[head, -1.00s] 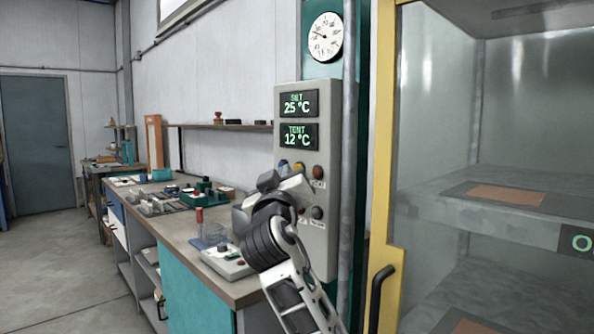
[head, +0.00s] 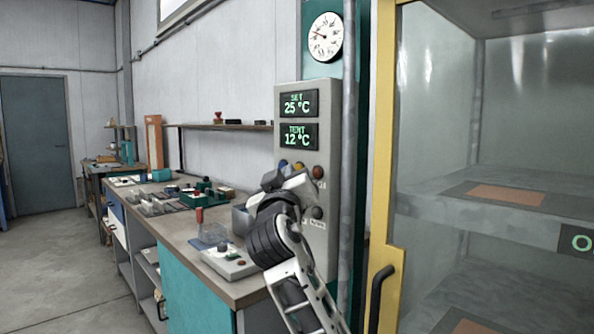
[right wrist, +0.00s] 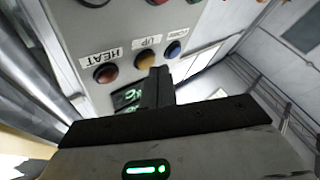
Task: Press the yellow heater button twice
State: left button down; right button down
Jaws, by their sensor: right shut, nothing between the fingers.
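The grey control panel (head: 325,240) carries a row of blue (head: 283,163), yellow (head: 299,167) and red (head: 318,172) buttons. In the right wrist view the yellow button (right wrist: 145,60) is labelled UP, between the red button (right wrist: 106,73) labelled HEAT and the blue button (right wrist: 173,49). My right gripper (head: 287,180) is just below the buttons in the head view, shut and empty. In the right wrist view its fingertips (right wrist: 159,70) are beside the yellow button; I cannot tell whether they touch it. The displays read SET 25 °C (head: 298,103) and TENT 12 °C (head: 299,136). My left gripper is out of view.
A dark button (head: 317,212) sits lower on the panel. A workbench (head: 182,232) with a small control box (head: 229,262) and trays stands left. A vertical pipe (head: 348,190) and a yellow-framed glass cabinet (head: 394,150) with a black handle (head: 379,296) stand right.

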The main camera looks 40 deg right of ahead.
jog(key=shift+d, duration=0.45)
dwell(0.5)
jog(key=shift+a, duration=0.8)
jog(key=shift+a, duration=0.1)
jog(key=a, duration=0.4)
jog(key=shift+s+a+b, duration=0.25)
jog(key=shift+a+b, duration=0.15)
jog(key=shift+f, duration=0.1)
dwell(0.7)
